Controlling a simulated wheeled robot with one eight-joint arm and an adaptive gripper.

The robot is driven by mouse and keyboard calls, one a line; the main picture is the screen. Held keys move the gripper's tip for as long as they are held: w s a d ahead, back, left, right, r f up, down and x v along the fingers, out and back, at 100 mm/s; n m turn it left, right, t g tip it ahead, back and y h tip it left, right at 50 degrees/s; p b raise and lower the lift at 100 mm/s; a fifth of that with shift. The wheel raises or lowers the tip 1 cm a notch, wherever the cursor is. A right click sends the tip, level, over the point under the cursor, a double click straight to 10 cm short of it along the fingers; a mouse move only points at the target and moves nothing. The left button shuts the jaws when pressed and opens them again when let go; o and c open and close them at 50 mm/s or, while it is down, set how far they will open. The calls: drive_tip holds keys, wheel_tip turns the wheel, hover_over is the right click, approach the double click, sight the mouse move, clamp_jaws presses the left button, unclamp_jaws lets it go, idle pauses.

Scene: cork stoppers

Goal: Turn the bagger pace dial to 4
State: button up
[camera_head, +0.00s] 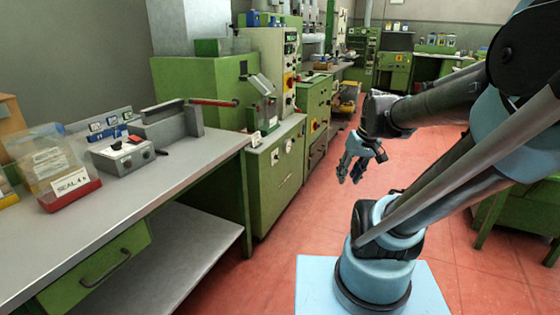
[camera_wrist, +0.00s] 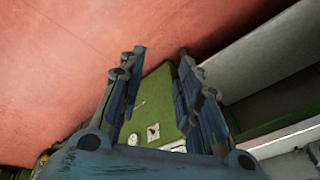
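No label reading bagger pace is legible, and I cannot tell which dial it names or its setting. In the head view two small pale dials, a left one (camera_head: 275,157) and a right one (camera_head: 289,145), sit on the front of a green cabinet (camera_head: 264,192).
A grey bench (camera_head: 150,190) at left carries a grey box with a knob (camera_head: 122,156), a bag in a red tray labelled SEAL (camera_head: 70,195) and a metal sealer (camera_head: 168,128). Another green cabinet (camera_head: 313,115) stands farther back. The red floor (camera_head: 300,235) is clear between bench and my base.

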drive_tip(key=w+a+n+y, duration=0.3)
drive_tip(key=w+a, duration=0.1)
drive_tip(key=w, duration=0.8)
drive_tip(key=w+a+n+t+y, duration=0.1)
drive_tip(key=w+a+n+y, duration=0.15)
drive_tip(key=w, duration=0.95)
drive_tip(key=w+a+n+y, duration=0.2)
drive_tip(key=w+a+n, duration=0.15)
drive_tip(key=w, duration=0.85)
drive_tip(key=w+a+f+n+y, duration=0.2)
drive_tip(key=w+f, duration=0.3)
drive_tip(key=w, duration=0.2)
drive_tip(key=n+t+y, duration=0.3)
drive_tip(key=n+y, duration=0.2)
drive_tip(key=n, duration=0.1)
approach(277, 157)
drive_tip(key=x, duration=0.8)
drive_tip(key=shift+w, duration=0.5)
drive_tip(key=shift+a+f, duration=0.1)
drive_tip(key=c, duration=0.7)
